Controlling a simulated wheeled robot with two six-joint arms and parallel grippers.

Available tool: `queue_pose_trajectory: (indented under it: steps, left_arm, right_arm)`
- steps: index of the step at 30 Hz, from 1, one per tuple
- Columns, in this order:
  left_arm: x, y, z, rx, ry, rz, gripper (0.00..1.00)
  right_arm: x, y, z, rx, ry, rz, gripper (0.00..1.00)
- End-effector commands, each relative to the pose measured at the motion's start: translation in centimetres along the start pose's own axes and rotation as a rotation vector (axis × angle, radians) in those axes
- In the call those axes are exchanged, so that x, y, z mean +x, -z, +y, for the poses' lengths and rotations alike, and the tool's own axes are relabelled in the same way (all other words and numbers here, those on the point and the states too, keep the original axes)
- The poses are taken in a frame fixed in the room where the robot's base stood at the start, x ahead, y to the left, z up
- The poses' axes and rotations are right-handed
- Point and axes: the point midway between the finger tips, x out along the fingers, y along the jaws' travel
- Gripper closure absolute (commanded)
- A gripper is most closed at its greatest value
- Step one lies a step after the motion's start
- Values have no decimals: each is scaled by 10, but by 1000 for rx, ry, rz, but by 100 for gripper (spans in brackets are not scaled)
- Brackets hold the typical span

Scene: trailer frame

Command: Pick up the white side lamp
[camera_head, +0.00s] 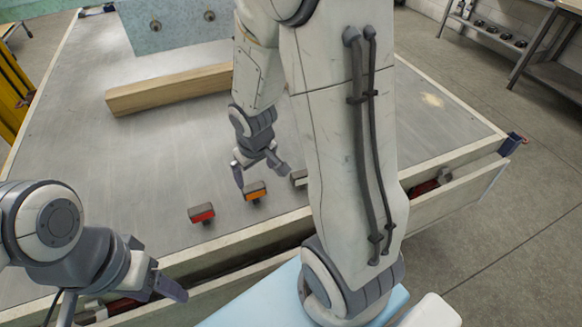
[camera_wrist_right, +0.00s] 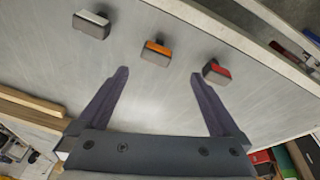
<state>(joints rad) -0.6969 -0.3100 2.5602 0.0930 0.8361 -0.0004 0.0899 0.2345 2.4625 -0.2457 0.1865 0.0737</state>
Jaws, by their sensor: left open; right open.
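The white side lamp (camera_head: 299,178) lies on the grey trailer bed, partly hidden behind my right arm. In the right wrist view, the white lamp (camera_wrist_right: 91,26) is at the upper left, beyond and outside the left fingertip. My right gripper (camera_head: 262,173) is open and empty above the bed, close to the orange lamp. Its two fingers also show in the right wrist view (camera_wrist_right: 159,75), with nothing between them. My left gripper (camera_head: 124,298) is open and empty at the lower left, near the trailer's front rail.
An orange lamp (camera_head: 256,190) and a red lamp (camera_head: 201,214) lie left of the white one. A wooden beam (camera_head: 170,90) lies farther back on the bed. The trailer's raised side rail (camera_head: 225,238) runs along the near edge. Bare bed lies around the lamps.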

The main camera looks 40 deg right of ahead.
Motion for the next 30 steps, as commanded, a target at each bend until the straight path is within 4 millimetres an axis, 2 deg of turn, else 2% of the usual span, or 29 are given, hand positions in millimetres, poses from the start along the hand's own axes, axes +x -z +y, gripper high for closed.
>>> queue_pose_trajectory:
  steps: [1, 3, 6, 9, 12, 15, 21, 30]
  left_arm:
    - [0, 0, 0, 0, 0, 0, 35]
    - [0, 0, 0, 0, 0, 0, 35]
    - [-1, 0, 0, 0, 0, 0, 35]
    - [-1, 0, 0, 0, 0, 0, 35]
    - [-1, 0, 0, 0, 0, 0, 35]
    - [2, 0, 0, 0, 0, 0, 35]
    - [9, 0, -1, 0, 0, 0, 35]
    - [9, 0, -1, 0, 0, 0, 35]
  right_arm:
    - [21, -4, 32, 74, -15, 2, 0]
    - [44, -8, 68, 148, -28, 28, 0]
    - [69, -19, 106, 240, -29, 63, 0]
    - [86, -31, 132, 303, -30, 93, 0]
    - [96, -38, 145, 338, -28, 112, 0]
    - [108, -41, 150, 351, -25, 120, 0]
    - [139, -36, 150, 349, -24, 122, 0]
    - [164, -30, 151, 349, -25, 123, 0]
